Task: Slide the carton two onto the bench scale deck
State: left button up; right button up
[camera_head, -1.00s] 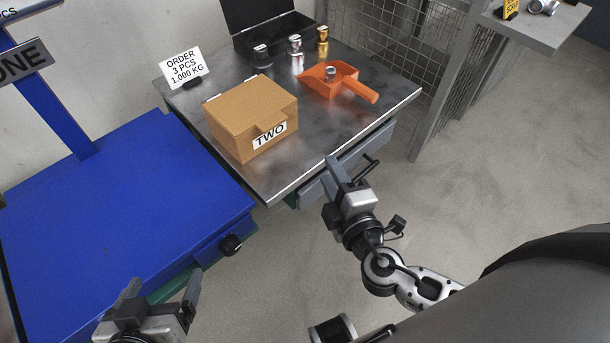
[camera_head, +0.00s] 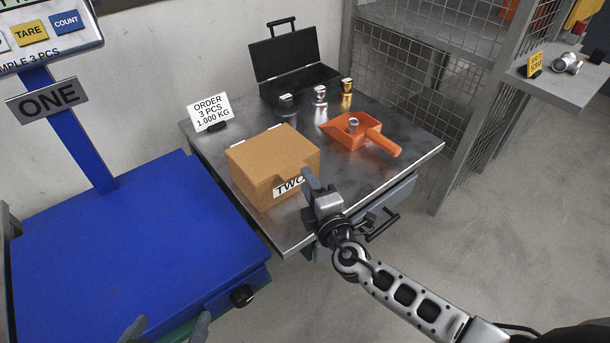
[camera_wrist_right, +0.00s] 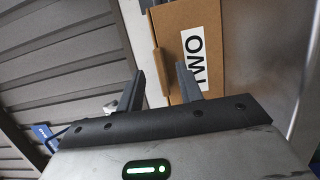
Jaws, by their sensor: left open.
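The brown carton two (camera_head: 265,155), with a "TWO" label on its front, stands upright on the steel table, right of the scale. The blue bench scale deck (camera_head: 110,250) is bare. My right gripper (camera_head: 309,184) is at the carton's front right, covering part of the label. In the right wrist view, its fingers (camera_wrist_right: 160,80) are spread, with a narrow cardboard tab (camera_wrist_right: 158,74) of the carton showing between or just beyond them. I cannot tell whether they touch it. My left gripper (camera_head: 168,329) is open and empty at the lower edge, by the scale's front.
The steel table (camera_head: 235,205) also holds an order card (camera_head: 209,112), an orange scoop (camera_head: 355,132), several small metal parts and an open black case (camera_head: 295,62). A blue post with a "ONE" sign (camera_head: 50,97) rises behind the scale. A wire cage (camera_head: 425,50) stands behind the table.

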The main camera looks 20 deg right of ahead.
aim_at(274, 166)
jog(key=shift+w+a, duration=0.1)
jog(key=shift+w, duration=1.2)
